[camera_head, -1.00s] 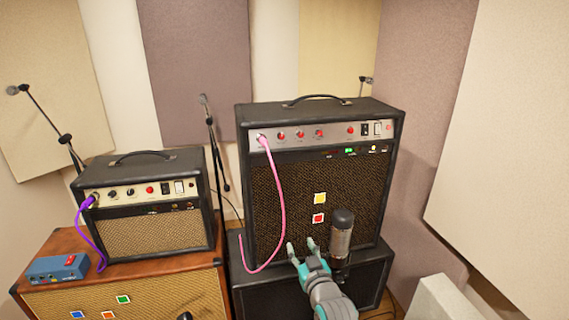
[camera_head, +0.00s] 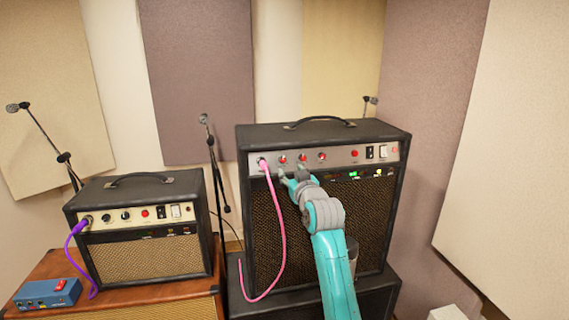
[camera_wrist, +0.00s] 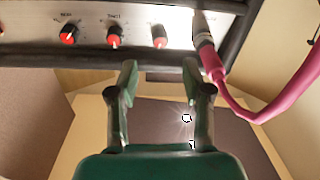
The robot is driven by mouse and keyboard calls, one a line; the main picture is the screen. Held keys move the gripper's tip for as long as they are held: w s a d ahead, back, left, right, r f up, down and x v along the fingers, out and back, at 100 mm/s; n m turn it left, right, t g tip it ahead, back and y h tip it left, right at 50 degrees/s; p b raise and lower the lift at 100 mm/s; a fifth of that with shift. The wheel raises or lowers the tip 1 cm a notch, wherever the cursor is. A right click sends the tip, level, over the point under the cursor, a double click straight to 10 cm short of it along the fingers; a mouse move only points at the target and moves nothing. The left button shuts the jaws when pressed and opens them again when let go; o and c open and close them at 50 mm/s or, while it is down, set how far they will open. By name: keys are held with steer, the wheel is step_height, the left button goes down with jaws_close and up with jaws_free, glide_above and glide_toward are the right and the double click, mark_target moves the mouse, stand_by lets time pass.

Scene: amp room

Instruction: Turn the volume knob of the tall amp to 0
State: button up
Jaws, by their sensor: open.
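The tall amp (camera_head: 318,220) is black with a silver control panel and stands upright on a dark cabinet. Its panel has a row of red knobs: one beside the pink cable (camera_head: 272,205) plug (camera_head: 283,159), a second (camera_head: 303,158), a third (camera_head: 322,156) and one farther right (camera_head: 354,153). The labels are too small to tell which is volume. My gripper (camera_head: 293,175) is open and empty, just below the left knobs. In the wrist view, the open fingers (camera_wrist: 160,70) straddle the line of the knob nearest the plug (camera_wrist: 159,37), apart from it.
The pink cable hangs close beside my gripper. A smaller amp (camera_head: 145,260) with a purple cable (camera_head: 77,237) stands left on a brown cabinet, with a blue pedal (camera_head: 48,293) beside it. A microphone (camera_head: 353,255) is partly hidden behind my arm. Acoustic panels (camera_head: 200,80) line the walls.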

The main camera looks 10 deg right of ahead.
mark_target(283, 161)
steer(key=w, duration=0.8)
steer(key=shift+w+a, duration=0.2)
steer(key=shift+a, duration=0.05)
jaws_close()
